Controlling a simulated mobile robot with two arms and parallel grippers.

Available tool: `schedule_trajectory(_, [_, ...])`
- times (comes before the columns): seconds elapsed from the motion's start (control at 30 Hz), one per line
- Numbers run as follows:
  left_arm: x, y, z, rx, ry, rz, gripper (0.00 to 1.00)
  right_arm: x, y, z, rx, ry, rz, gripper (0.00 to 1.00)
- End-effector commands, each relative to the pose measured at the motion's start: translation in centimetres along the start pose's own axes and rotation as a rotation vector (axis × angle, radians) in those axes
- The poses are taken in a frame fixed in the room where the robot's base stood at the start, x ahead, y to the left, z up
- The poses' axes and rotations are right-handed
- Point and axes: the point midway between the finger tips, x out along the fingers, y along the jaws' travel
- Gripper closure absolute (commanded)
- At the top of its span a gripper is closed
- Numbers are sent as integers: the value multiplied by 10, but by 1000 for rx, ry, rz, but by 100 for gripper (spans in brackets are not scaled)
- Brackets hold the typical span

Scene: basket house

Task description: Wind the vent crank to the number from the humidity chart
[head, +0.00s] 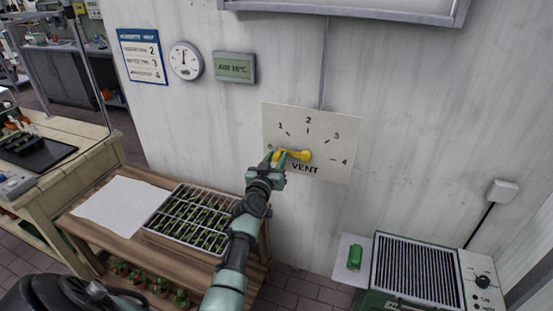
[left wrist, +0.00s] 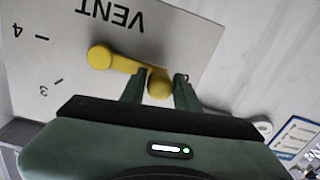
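The yellow vent crank (head: 294,154) is on a pale VENT plate (head: 334,138) numbered 0 to 4 on the wall. Its hub is at the plate's centre and its arm points left, toward the 0. My left gripper (head: 277,156) is at the crank's knob. In the left wrist view, the knob (left wrist: 160,84) sits between the fingertips, which appear closed against it. The blue-and-white chart (head: 142,56) on the wall shows rows ending in 2, 3 and 4; its small text is unreadable. My right gripper is not in view.
A round gauge (head: 186,60) has its needle pointing about straight up. A display (head: 235,67) reads about AIR 16°C. Below are a seedling tray (head: 150,232) on a wooden bench and a grilled heater (head: 418,268) with a green object (head: 355,257) beside it.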

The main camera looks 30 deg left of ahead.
Motion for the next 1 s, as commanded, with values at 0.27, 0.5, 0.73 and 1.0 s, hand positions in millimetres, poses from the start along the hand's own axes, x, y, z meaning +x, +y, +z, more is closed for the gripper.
schedule_trajectory(0.27, [0,0,0,0,0,0,100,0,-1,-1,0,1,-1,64])
schedule_trajectory(0.5, [0,0,0,0,-1,0,100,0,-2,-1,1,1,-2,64])
schedule_trajectory(0.73, [0,0,0,0,-1,0,100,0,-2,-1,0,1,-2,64])
schedule_trajectory(1.0, [0,0,1,0,-1,0,100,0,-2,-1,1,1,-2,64])
